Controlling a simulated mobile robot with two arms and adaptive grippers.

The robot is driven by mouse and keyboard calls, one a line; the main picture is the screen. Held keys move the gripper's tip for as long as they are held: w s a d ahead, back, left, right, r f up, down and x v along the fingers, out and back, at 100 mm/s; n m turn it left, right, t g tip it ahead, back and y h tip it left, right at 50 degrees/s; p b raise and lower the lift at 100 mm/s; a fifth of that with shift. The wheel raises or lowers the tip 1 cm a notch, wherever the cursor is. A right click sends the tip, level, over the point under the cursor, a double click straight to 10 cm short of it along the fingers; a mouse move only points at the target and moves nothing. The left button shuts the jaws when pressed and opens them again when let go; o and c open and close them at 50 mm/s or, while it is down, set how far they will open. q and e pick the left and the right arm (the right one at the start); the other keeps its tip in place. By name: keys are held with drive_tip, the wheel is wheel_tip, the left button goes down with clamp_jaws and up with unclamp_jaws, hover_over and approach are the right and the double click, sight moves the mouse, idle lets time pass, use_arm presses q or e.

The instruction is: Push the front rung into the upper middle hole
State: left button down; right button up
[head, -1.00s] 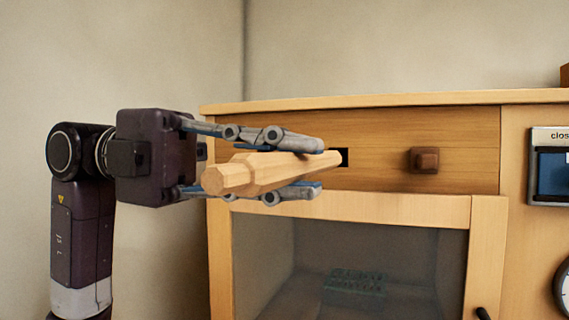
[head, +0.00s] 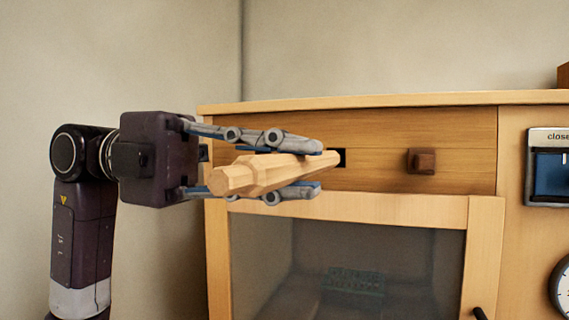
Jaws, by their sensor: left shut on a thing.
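The front rung, a pale faceted wooden peg (head: 262,173), lies roughly level between the fingers of my left gripper (head: 314,168). The gripper is shut on it from above and below. The rung's thick end faces left toward me, and its narrow end points right at the cabinet's upper panel. The upper middle hole (head: 342,158) is a dark square opening there. The narrow tip overlaps the hole's left edge in the head view; I cannot tell whether it has entered. My right gripper does not show.
A brown square-headed peg (head: 422,161) stands out of the upper panel (head: 460,135) to the right of the hole. Below is a glass-fronted door (head: 400,205). A framed display (head: 550,165) and a dial (head: 562,286) are at the right edge.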

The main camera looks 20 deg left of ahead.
use_arm(q)
drive_tip(key=shift+w+p, duration=0.4)
drive_tip(key=shift+w, duration=0.75)
drive_tip(key=shift+w, duration=0.15)
idle(0.5)
drive_tip(key=shift+w+d+p, duration=0.1)
drive_tip(key=shift+w+p, duration=1.4)
drive_tip(key=shift+w, duration=1.1)
drive_tip(key=c, duration=1.7)
unclamp_jaws()
drive_tip(key=shift+c, duration=0.2)
drive_tip(key=a, duration=1.2)
drive_tip(key=shift+w, duration=0.15)
